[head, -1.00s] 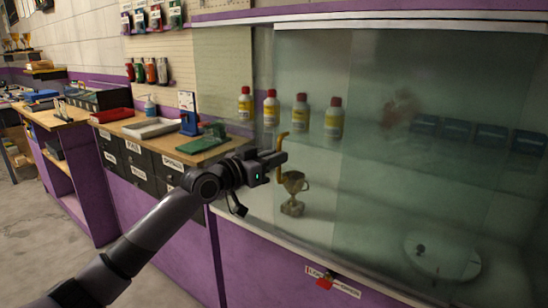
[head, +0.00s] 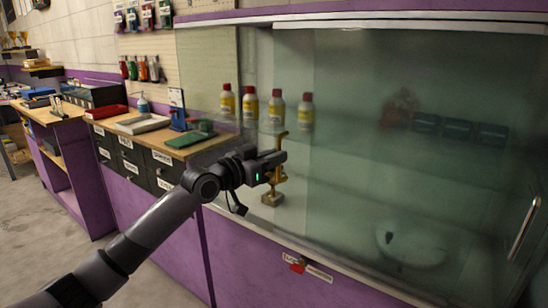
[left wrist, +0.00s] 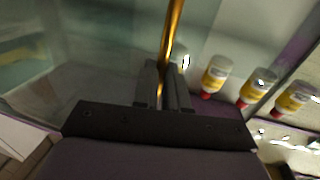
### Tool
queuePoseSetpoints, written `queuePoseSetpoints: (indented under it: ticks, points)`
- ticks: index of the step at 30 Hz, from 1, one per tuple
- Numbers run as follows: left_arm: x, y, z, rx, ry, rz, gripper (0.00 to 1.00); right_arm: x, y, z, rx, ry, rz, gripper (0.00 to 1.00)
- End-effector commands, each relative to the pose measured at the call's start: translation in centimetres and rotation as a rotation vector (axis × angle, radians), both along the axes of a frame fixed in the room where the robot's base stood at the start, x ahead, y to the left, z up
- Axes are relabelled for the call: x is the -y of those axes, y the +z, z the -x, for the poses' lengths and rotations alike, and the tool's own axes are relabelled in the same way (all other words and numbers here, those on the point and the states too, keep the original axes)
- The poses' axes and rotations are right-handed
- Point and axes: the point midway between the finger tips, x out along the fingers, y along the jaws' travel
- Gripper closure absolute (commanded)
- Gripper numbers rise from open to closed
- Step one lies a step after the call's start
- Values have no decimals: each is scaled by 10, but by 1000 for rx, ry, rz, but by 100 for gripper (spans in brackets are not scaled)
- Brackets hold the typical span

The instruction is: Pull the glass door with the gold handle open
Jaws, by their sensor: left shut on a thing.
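The gold handle (head: 280,143) is an upright bar on the glass door (head: 292,70) of the display case in the head view. My left gripper (head: 278,158) is shut on this handle. In the left wrist view the gold handle (left wrist: 172,45) runs down between the two fingers of my left gripper (left wrist: 163,85). I cannot tell from these frames how far the door stands open. My right gripper is not in view.
Several bottles with yellow labels (head: 250,106) stand behind the glass. A silver handle (head: 524,228) is on the glass at the right. A wooden counter (head: 160,138) with tools stands at the left.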

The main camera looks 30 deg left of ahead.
Motion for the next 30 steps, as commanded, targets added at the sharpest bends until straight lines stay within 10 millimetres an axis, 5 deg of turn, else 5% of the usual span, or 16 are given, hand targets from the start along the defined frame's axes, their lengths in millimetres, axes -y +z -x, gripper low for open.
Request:
queuePoseSetpoints:
  ticks: [12, 13, 15, 30]
  points:
    - [1, -2, 0, -4, -1, -1, 100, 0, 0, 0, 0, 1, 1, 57]
    - [1, -2, 0, -4, -2, -1, 78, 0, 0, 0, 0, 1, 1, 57]
    - [1, -1, 0, -3, -1, -1, 62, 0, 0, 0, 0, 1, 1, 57]
    - [-5, -3, 16, -2, 0, -3, 62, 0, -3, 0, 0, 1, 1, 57]
